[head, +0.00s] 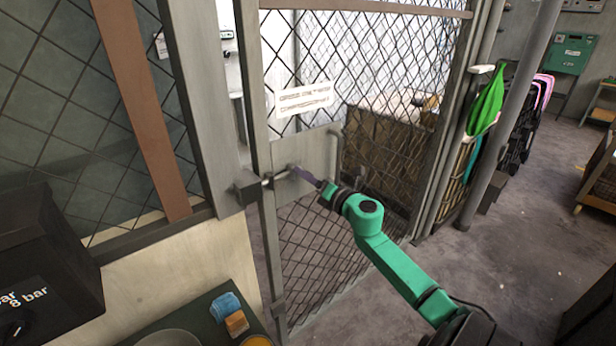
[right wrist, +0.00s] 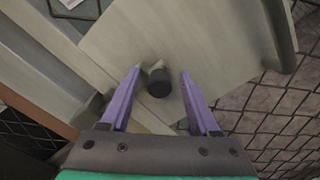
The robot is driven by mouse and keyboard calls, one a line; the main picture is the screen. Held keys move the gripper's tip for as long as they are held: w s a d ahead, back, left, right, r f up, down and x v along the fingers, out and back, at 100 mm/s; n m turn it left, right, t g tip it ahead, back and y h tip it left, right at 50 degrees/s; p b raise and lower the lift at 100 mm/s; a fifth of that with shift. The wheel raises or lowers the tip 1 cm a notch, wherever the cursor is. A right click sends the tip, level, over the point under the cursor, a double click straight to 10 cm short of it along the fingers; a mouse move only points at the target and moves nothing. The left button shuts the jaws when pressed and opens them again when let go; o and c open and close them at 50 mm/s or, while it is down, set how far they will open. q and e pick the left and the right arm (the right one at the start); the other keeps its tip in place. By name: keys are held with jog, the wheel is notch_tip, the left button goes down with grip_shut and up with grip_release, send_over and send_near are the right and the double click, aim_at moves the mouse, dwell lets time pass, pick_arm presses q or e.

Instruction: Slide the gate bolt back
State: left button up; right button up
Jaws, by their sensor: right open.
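The mesh gate (head: 305,150) stands at the middle of the head view, with a grey metal plate on its frame. The gate bolt (head: 279,174) is a thin bar running from that plate into a dark block (head: 243,187) on the post at left. In the right wrist view the bolt's dark round knob (right wrist: 158,84) points towards the camera. My right gripper (head: 303,174) is at the plate with its purple fingers open. In the wrist view the fingers (right wrist: 160,73) stand on either side of the knob, with a gap on both sides. My left gripper is not in view.
A vertical handle (head: 336,160) is on the gate plate, close right of my gripper. A white sign (head: 304,98) hangs above it. A low bench (head: 205,318) with a blue item, a small block and bowls stands below left. Open floor (head: 540,235) lies to the right.

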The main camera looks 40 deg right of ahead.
grip_shut()
dwell(1.3)
